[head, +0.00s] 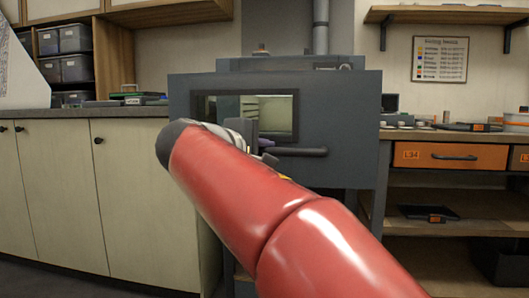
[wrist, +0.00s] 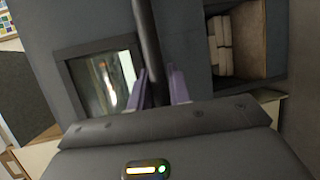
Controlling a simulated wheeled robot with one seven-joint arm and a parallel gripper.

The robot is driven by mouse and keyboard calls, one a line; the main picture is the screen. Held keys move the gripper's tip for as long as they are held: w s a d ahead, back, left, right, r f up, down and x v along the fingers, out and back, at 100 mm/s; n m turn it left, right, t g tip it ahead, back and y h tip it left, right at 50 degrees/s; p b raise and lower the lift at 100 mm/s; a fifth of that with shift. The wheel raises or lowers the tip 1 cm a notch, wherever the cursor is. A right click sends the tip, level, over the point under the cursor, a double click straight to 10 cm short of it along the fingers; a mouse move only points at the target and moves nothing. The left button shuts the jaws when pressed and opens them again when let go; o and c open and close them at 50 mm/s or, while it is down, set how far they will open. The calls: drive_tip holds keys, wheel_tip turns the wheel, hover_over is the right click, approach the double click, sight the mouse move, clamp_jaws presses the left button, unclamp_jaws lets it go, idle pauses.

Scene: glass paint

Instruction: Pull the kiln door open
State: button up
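The kiln (head: 290,64) is a dark grey box. Its flat door (head: 340,100) has a small window (head: 268,105) and a dark horizontal bar handle (head: 303,152). In the wrist view the handle (wrist: 148,40) runs lengthwise between the two purple fingers of my gripper (wrist: 160,85). The fingers lie close on both sides of the bar and appear shut on it. In the head view my red arm hides most of my gripper and the handle's left end.
Pale cabinets (head: 60,190) stand left of the kiln. A workbench with an orange drawer (head: 450,155) stands at the right. The wrist view shows a shelf opening with a pale stack (wrist: 220,45) beside the door. The door's left edge overlaps the cabinets in the head view.

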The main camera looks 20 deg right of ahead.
drive_tip(key=o, duration=0.3)
drive_tip(key=shift+o, duration=0.2)
drive_tip(key=v, duration=0.8)
drive_tip(key=shift+p, duration=0.45)
drive_tip(key=shift+d+f, duration=0.1)
drive_tip(key=shift+f, duration=0.05)
drive_tip(key=s+a+f+m+g+y+p, duration=0.1)
drive_tip(key=s+f+m+y+p, duration=0.2)
drive_tip(key=s+f, duration=0.6)
drive_tip(key=s+a+f+m+g+y+p, duration=0.2)
drive_tip(key=s+f+m+y+p, duration=0.2)
drive_tip(key=s+f+y+p, duration=0.4)
wheel_tip(320, 180, down, 7)
drive_tip(key=shift+s+r+m+y, duration=0.1)
drive_tip(key=shift+s+m+y, duration=0.3)
drive_tip(key=shift+y, duration=0.7)
